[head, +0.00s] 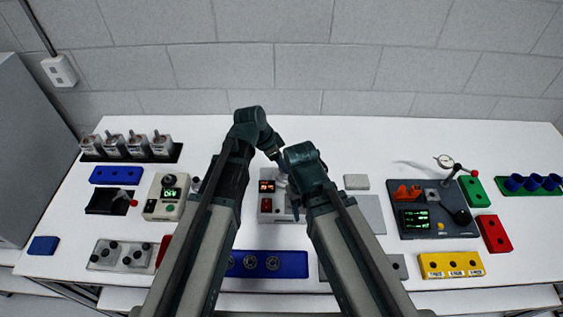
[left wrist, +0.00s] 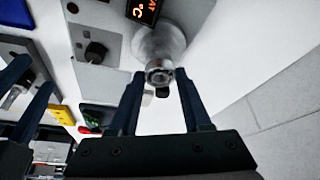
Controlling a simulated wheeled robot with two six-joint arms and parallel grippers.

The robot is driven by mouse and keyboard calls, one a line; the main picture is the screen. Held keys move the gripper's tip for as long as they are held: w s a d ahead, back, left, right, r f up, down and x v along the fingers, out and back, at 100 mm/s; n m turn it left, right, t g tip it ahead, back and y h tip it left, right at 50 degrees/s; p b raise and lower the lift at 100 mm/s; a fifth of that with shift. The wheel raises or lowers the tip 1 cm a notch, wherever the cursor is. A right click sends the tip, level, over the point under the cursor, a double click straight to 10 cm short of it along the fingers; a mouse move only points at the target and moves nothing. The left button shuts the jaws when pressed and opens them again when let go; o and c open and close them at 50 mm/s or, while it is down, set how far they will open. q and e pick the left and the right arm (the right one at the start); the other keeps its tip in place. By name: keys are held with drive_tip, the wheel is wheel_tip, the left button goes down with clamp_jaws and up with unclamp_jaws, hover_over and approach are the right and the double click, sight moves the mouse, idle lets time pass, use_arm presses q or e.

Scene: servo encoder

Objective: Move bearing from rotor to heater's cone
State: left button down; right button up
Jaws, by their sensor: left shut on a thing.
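The heater (head: 268,212) is a grey box with a red lit display at the middle of the table. In the left wrist view its round metal cone (left wrist: 158,42) points towards my left gripper (left wrist: 160,76). The left gripper is shut on the bearing (left wrist: 160,74), a small metal ring in line with the cone's tip; whether it touches the cone I cannot tell. My right gripper (left wrist: 26,88) shows at the left edge of the left wrist view, with a slim metal part, seemingly the rotor (left wrist: 11,98), between its fingers. In the head view the arms hide much of this.
A blue tray (head: 296,264) with several metal rings lies in front of the heater. A dark test station (head: 434,227) stands to the right, with a yellow block (head: 450,264) in front. A green-lit device (head: 166,196) stands to the left.

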use_arm(q)
drive_tip(key=shift+f+b, duration=0.45)
drive_tip(key=shift+f, duration=0.15)
drive_tip(key=shift+c, duration=1.4)
unclamp_jaws()
drive_tip(key=shift+o, duration=0.2)
drive_tip(key=shift+o, duration=1.2)
drive_tip(key=shift+r, duration=0.1)
